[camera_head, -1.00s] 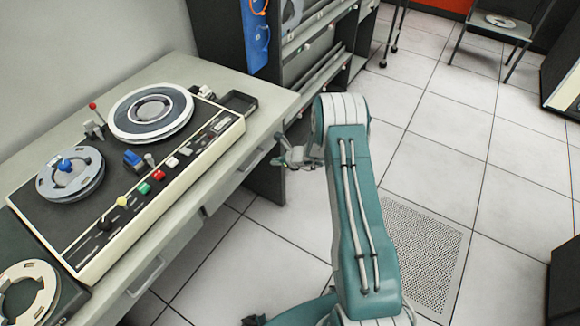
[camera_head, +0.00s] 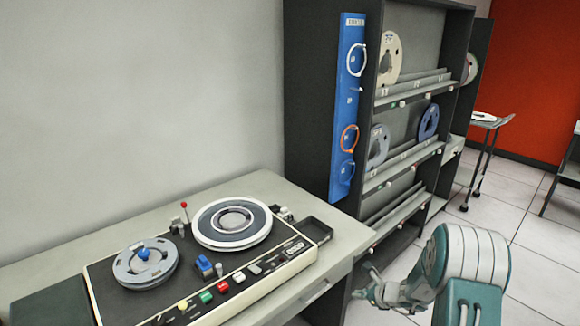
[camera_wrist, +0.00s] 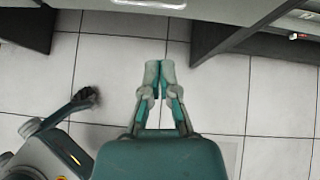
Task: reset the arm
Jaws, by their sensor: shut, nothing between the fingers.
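My gripper (camera_wrist: 159,75) shows in the wrist view with its two pale fingertips together and nothing between them. It hangs over the tiled floor, below a grey desk edge at the top of that view. My teal and white arm (camera_head: 470,262) is folded at the lower right.
A tape machine (camera_head: 262,281) with two reels stands on the grey desk (camera_head: 347,232). A dark shelf unit (camera_head: 318,110) with reels and a blue panel (camera_head: 346,120) with rings stands behind it. Tiled floor (camera_wrist: 118,49) is open below my gripper.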

